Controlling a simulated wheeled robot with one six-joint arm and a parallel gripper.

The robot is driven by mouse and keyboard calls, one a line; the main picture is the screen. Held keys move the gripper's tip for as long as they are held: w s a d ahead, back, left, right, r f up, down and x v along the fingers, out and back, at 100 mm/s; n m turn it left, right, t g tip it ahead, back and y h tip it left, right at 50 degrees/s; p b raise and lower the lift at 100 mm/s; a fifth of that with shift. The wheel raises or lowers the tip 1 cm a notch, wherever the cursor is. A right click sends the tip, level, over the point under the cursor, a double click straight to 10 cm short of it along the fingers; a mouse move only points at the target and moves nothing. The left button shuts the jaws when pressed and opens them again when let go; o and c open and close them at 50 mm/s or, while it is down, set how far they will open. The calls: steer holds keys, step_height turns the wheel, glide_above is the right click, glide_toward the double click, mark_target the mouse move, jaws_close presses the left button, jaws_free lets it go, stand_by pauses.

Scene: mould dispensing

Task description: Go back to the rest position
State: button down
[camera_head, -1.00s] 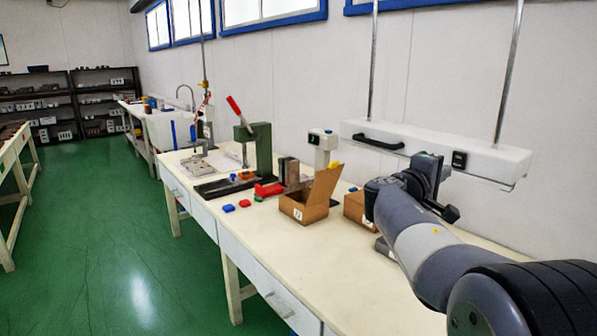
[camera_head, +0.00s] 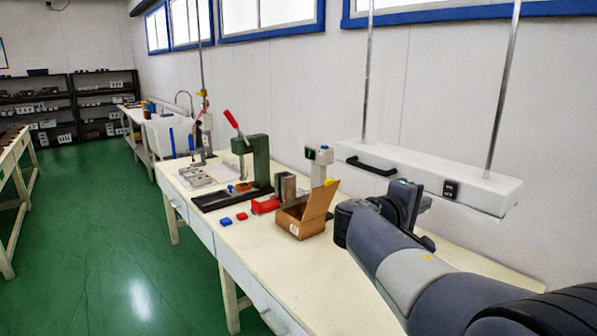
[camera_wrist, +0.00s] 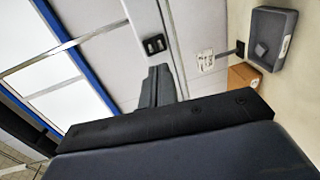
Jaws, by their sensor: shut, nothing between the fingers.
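My arm reaches in from the lower right of the head view, over the right part of the long white workbench (camera_head: 262,262). My gripper shows in the wrist view (camera_wrist: 158,85) as grey fingers, closed together and empty, past the dark wrist housing. The fingers touch nothing that I can see. In the head view the wrist is near the white hanging lamp bar, and the fingertips are hard to make out there.
An open cardboard box (camera_head: 297,223), a red piece (camera_head: 265,206), two blue pieces and a green press (camera_head: 258,160) stand left of my arm. The white bar (camera_head: 425,175) hangs behind it. The wrist view shows a grey tray (camera_wrist: 277,61). Green floor is clear at left.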

steer(key=shift+v, duration=0.95)
steer(key=shift+d, duration=0.1)
steer(key=f+b+x, duration=0.1)
steer(key=b+x, duration=0.4)
steer(key=x, duration=0.2)
steer(key=shift+f+t+h, duration=0.25)
steer(key=shift+t+h, duration=0.15)
